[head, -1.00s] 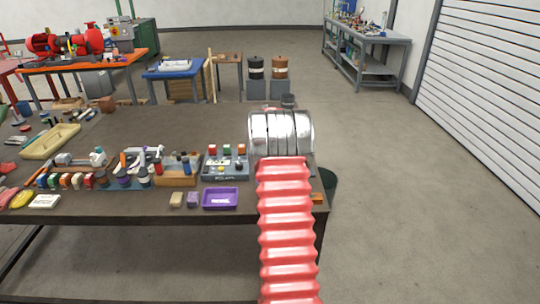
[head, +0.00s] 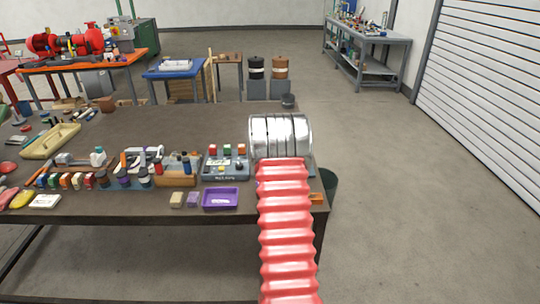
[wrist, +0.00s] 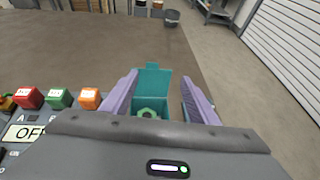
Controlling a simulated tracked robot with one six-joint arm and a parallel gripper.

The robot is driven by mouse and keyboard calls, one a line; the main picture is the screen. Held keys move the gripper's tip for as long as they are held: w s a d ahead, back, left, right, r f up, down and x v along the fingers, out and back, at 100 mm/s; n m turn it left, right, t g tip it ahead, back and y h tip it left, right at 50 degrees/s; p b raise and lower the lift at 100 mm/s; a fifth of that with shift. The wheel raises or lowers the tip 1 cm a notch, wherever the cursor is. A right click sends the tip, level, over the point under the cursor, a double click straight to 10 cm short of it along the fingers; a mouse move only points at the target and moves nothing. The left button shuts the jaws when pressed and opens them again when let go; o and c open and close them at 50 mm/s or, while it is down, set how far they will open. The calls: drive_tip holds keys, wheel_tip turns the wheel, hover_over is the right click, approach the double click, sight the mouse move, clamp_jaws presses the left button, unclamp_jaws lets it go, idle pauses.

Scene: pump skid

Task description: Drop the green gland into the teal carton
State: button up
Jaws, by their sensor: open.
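My gripper (wrist: 160,79) is open in the wrist view, its two purple fingers spread apart. The teal carton (wrist: 152,76) stands beyond and between the fingers, with its flap raised at the back. The green gland (wrist: 148,113), a small ring-like piece, shows within the carton's outline, apart from both fingers, and appears to be inside it. Its lower part is partly cut off by my gripper's grey body. In the head view my own arm hides the gripper, the carton and the gland.
Left of the carton, a grey panel bears red (wrist: 28,98), green (wrist: 59,98) and orange (wrist: 89,98) blocks. A purple tray (head: 220,198) lies near the bench's front edge. The bench (head: 190,120) is clear behind; its right edge is close.

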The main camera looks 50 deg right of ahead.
drive_tip(key=shift+a, duration=0.1)
drive_tip(key=v, duration=1.3)
drive_tip(key=shift+s+a, duration=0.2)
drive_tip(key=shift+a, duration=0.05)
drive_tip(key=shift+r, duration=0.1)
idle(0.9)
